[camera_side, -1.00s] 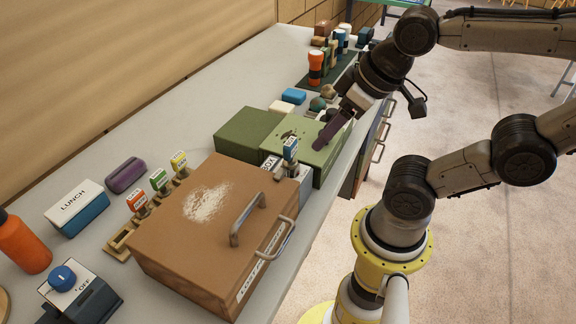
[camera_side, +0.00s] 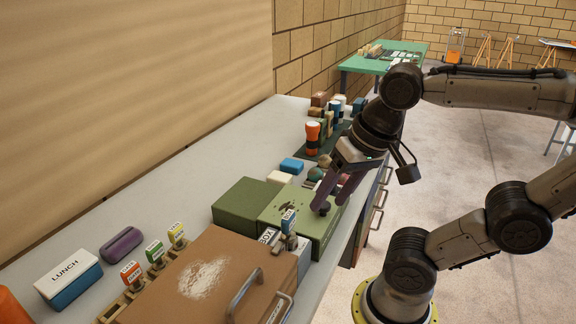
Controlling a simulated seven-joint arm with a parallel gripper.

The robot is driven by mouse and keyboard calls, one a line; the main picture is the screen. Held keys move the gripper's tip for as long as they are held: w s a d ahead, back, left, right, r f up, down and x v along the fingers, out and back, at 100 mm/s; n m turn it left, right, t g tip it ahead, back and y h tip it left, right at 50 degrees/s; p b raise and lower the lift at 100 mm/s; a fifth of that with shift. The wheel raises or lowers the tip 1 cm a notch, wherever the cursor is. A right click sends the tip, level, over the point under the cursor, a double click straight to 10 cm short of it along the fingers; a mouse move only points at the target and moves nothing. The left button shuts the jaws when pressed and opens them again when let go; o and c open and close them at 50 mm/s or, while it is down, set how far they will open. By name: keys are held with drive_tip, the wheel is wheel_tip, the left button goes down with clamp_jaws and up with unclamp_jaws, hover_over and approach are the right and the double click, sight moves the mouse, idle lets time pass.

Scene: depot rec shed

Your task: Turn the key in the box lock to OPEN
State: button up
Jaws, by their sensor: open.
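A key with a blue tag (camera_side: 288,220) stands upright at the box lock, a small grey block (camera_side: 303,255) between the brown case and the green box. A white label reading BOX (camera_side: 268,236) lies beside it. The key's lower part and any OPEN mark are too small to make out. My gripper (camera_side: 333,207) has dark purple fingers pointing down over the right part of the green box (camera_side: 270,212). It is open and empty, to the right of the key and apart from it.
The brown case (camera_side: 205,285) with a metal handle fills the near bench. Several tagged keys (camera_side: 155,252) stand on a wooden rack at its left. A lunch box (camera_side: 70,280) and a purple case (camera_side: 121,244) lie farther left. An orange torch (camera_side: 312,138) stands behind.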

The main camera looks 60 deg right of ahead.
drive_tip(key=w+r+m+g, duration=0.35)
drive_tip(key=r+m, duration=0.25)
drive_tip(key=m, duration=0.5)
approach(288, 214)
drive_tip(key=shift+g, duration=0.45)
drive_tip(key=f, duration=1)
drive_tip(key=shift+w+f, duration=0.25)
drive_tip(key=shift+w, duration=0.1)
clamp_jaws()
